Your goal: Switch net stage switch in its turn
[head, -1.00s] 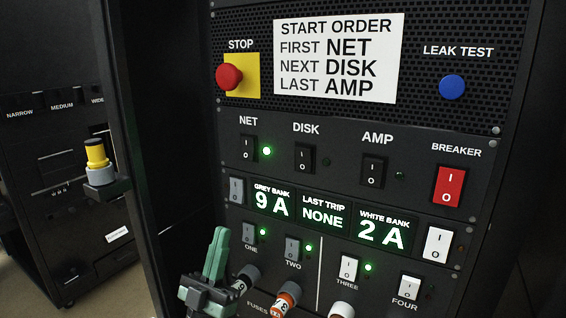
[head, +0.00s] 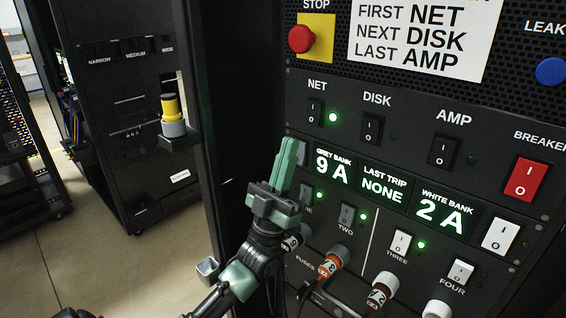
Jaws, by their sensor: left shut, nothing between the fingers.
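The NET switch (head: 314,112) is a black rocker on the rack panel, and the green light (head: 333,117) beside it is lit. The DISK switch (head: 372,127) and AMP switch (head: 442,151) sit to its right with dark lights. A white start order card (head: 418,38) above reads first NET, then DISK, last AMP; its top is cut off. My left gripper (head: 291,146) is shut and empty, pointing up below and left of the NET switch, in front of the grey bank's left part. It hides part of switch ONE.
The red STOP button (head: 301,39), red breaker (head: 525,179) and blue leak test button (head: 552,71) are on the same panel. Fuses (head: 334,259) stick out below. A lamp-like yellow and grey piece (head: 172,115) stands on a side holder. Open floor shows at left.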

